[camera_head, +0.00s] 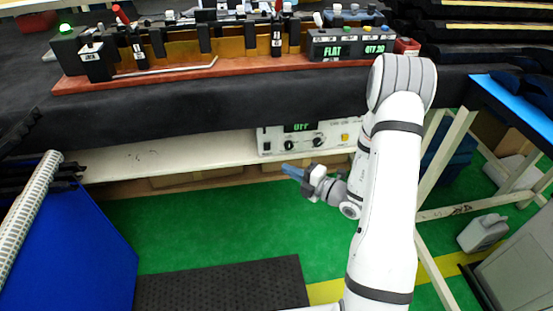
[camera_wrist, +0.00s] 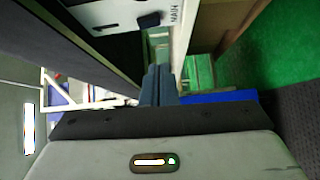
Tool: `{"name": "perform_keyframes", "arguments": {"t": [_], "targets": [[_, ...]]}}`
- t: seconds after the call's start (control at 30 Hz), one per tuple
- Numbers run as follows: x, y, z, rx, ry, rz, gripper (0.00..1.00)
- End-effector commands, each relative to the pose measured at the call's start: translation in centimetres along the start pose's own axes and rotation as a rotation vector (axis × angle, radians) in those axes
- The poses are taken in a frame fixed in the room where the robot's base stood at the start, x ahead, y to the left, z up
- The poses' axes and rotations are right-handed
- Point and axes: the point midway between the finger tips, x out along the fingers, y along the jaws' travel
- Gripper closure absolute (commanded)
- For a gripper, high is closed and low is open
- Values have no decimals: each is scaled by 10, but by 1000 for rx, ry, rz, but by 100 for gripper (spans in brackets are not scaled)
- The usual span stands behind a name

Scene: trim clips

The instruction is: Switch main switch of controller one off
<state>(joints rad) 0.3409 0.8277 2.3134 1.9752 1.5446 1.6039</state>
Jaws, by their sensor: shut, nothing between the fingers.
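A white controller box (camera_head: 300,138) sits on the shelf under the bench in the head view. Its small green display appears to read "OFF", and dark knobs and a yellow button (camera_head: 345,137) show on its front. The number on this box cannot be read. In the wrist view a dark main switch (camera_wrist: 149,19) is on a white panel at the top, beside a sideways "MAIN" label. Whether the rocker is tipped on or off cannot be told. My gripper (camera_head: 291,171) is shut and empty, in front of and below the box; its blue fingers (camera_wrist: 158,85) are apart from the switch.
The white shelf (camera_head: 200,152) and the black-covered bench edge above it bound the space. A fixture with a "FLAT" display (camera_head: 350,48) stands on the bench. White frame legs (camera_head: 450,150) are at the right, a blue panel (camera_head: 70,245) at the left. Green floor is open below.

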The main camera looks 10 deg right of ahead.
Motion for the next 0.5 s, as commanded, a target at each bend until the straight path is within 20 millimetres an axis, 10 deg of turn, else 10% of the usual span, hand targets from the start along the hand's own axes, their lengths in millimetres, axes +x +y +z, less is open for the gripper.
{"name": "perform_keyframes", "arguments": {"t": [0.5], "targets": [[-50, -3, 0, 1, 1, -1, 100]]}}
